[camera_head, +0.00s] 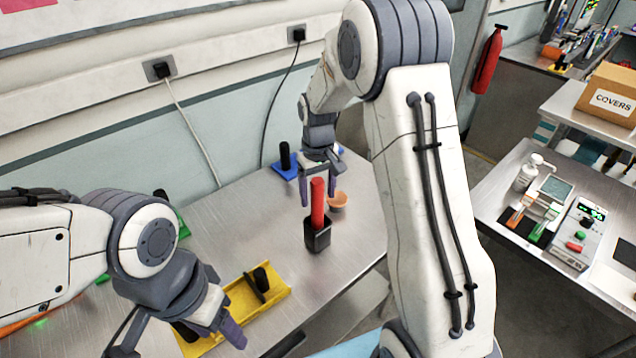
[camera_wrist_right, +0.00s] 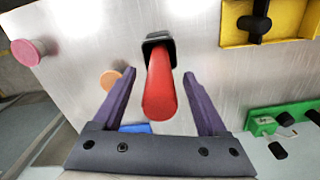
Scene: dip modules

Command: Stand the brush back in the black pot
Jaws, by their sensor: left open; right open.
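The brush, seen as a thick red handle (camera_head: 317,203), stands upright in the black pot (camera_head: 318,238) near the table's front edge. My right gripper (camera_head: 318,188) is open, pointing down around the upper handle. In the right wrist view, the red handle (camera_wrist_right: 160,85) lies between the two open fingers (camera_wrist_right: 160,85), with a gap on each side; the black pot (camera_wrist_right: 158,38) is beyond. The brush's lower end is hidden in the pot. My left gripper (camera_head: 180,342) is open and empty over the front left of the table, by the yellow tray.
A yellow tray (camera_head: 236,290) with black parts lies left of the pot. A small orange round piece (camera_head: 338,200) is just behind it. A blue block (camera_head: 285,168) with a black peg stands further back. A pink round piece (camera_wrist_right: 28,52) shows in the right wrist view.

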